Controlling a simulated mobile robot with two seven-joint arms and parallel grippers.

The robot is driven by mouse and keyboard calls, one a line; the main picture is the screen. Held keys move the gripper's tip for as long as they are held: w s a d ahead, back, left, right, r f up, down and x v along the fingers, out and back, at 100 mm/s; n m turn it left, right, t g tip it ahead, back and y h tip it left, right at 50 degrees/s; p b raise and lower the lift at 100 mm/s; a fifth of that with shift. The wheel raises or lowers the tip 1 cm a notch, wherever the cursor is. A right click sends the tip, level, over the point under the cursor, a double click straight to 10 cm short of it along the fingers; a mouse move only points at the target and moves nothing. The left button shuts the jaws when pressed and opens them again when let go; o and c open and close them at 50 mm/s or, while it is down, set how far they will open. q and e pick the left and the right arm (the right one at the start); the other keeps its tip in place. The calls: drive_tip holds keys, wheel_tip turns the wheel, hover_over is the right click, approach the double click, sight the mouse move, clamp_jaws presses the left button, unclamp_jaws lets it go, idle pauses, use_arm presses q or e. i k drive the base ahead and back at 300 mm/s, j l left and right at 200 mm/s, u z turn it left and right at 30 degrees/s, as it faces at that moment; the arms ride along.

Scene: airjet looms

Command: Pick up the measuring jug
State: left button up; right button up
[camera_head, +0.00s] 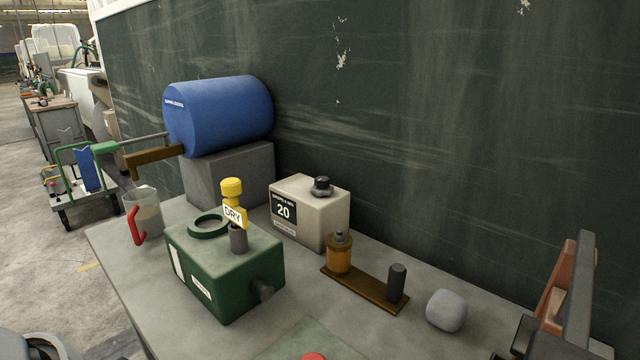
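The measuring jug (150,212) is a clear cup with a red handle (135,224) and something beige showing inside its lower part. It stands upright at the left end of the grey workbench (130,275), near the edge. Its handle faces the front left. A green box stands close by at its right and nearer to me.
The green box (225,265) carries a ring and a yellow-topped "DRY" tag. Behind stand a blue drum (225,115) on a grey block (232,178) and a beige "20" container (310,215). A brown arm (152,158) juts left above the jug. A grey lump (446,310) lies right.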

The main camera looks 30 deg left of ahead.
sight(142, 205)
drive_tip(key=u, duration=2)
